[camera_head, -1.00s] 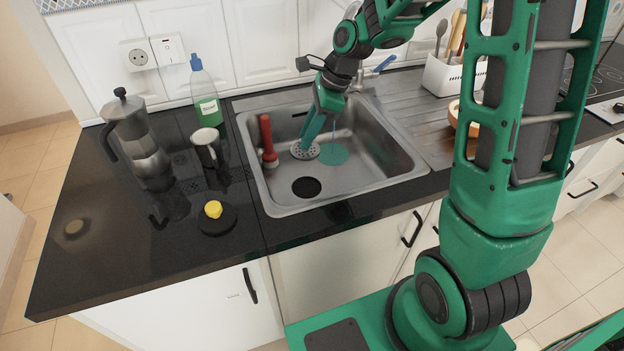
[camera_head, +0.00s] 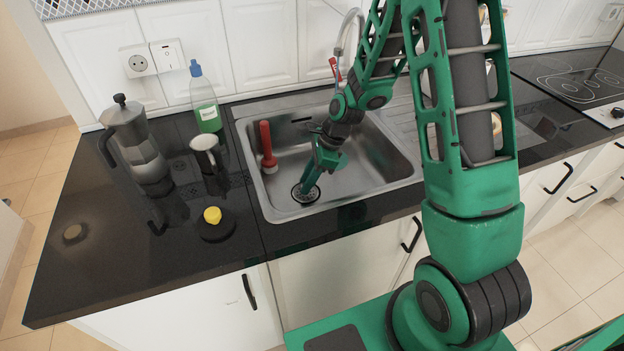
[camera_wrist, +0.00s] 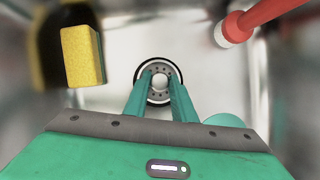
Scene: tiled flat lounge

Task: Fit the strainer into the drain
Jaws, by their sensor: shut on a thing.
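The round, perforated metal strainer (camera_wrist: 151,91) has a pale central knob, and my gripper (camera_wrist: 160,82) is shut on that knob. The strainer lies over the drain (camera_wrist: 138,83), whose dark ring shows around it in the wrist view, roughly concentric. In the head view my gripper (camera_head: 304,188) reaches down into the sink at its front left, with the strainer (camera_head: 305,196) at the fingertips and a thin dark rim around it. I cannot tell whether the strainer is seated or just above the opening.
The steel sink (camera_head: 350,188) has walls all round. On the counter left are a moka pot (camera_head: 140,145), a metal mug (camera_head: 205,152), a green bottle (camera_head: 207,110) and a yellow item (camera_head: 212,215) on a black disc.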

